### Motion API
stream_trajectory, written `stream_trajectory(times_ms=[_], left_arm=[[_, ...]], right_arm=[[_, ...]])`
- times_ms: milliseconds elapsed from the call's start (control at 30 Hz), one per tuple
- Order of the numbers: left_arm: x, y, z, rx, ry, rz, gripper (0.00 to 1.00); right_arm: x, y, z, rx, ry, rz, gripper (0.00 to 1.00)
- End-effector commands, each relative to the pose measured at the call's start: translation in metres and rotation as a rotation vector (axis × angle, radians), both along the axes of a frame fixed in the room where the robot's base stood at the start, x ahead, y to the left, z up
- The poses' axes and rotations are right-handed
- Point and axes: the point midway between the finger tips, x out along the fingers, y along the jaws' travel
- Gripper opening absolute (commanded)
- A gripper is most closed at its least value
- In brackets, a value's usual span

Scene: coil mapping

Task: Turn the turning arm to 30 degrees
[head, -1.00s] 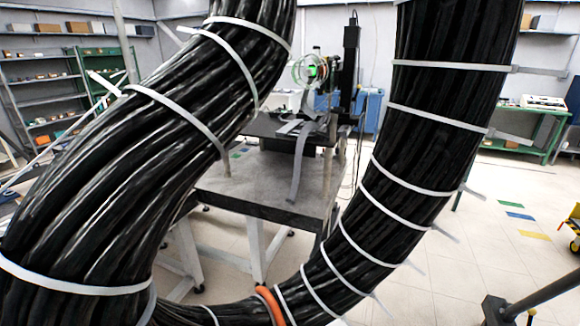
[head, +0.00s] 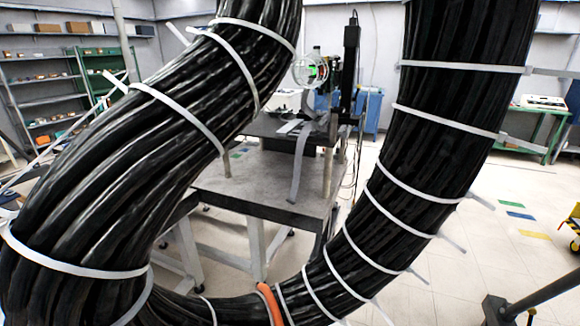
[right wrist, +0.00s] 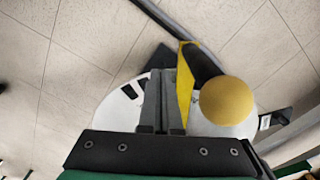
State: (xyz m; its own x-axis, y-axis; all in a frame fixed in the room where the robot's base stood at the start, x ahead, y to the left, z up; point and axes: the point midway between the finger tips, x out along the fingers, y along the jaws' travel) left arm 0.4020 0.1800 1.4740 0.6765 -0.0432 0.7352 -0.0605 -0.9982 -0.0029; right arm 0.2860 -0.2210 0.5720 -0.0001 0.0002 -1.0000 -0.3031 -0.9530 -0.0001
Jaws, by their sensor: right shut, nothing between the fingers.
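In the right wrist view, my right gripper (right wrist: 164,128) is shut, its two grey fingers close together with nothing between them. A flat yellow piece (right wrist: 186,80) stands just right of the fingers; I cannot tell if they touch it. A yellow ball (right wrist: 227,100) is right of that piece, and a white round plate (right wrist: 118,112) lies behind and below. A long dark grey bar (right wrist: 168,24) runs diagonally past the far side. I cannot tell for sure which of these parts is the turning arm, and no angle marks are readable. My left gripper is not in view.
In the head view, thick black cable bundles (head: 440,120) block much of the scene. A grey table (head: 262,184) with a dark upright device (head: 350,65) stands behind them. A yellow and black object (head: 574,226) is at the right edge. Tiled floor is open on the right.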

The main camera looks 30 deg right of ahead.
Motion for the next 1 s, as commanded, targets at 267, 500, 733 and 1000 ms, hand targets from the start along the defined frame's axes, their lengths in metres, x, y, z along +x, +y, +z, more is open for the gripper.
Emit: stream_trajectory(times_ms=[267, 500, 733, 1000], left_arm=[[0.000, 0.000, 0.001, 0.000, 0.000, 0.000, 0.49], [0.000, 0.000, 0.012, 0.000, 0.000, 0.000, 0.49], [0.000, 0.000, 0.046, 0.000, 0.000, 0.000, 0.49], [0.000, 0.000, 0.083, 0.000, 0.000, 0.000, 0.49]], right_arm=[[-0.003, -0.016, 0.000, 0.000, 0.000, -0.001, 0.00], [-0.003, -0.016, 0.012, 0.000, 0.000, 0.000, 0.00], [-0.003, -0.016, 0.046, 0.000, 0.000, 0.000, 0.00], [-0.003, -0.016, 0.084, 0.000, -0.001, 0.000, 0.00]])
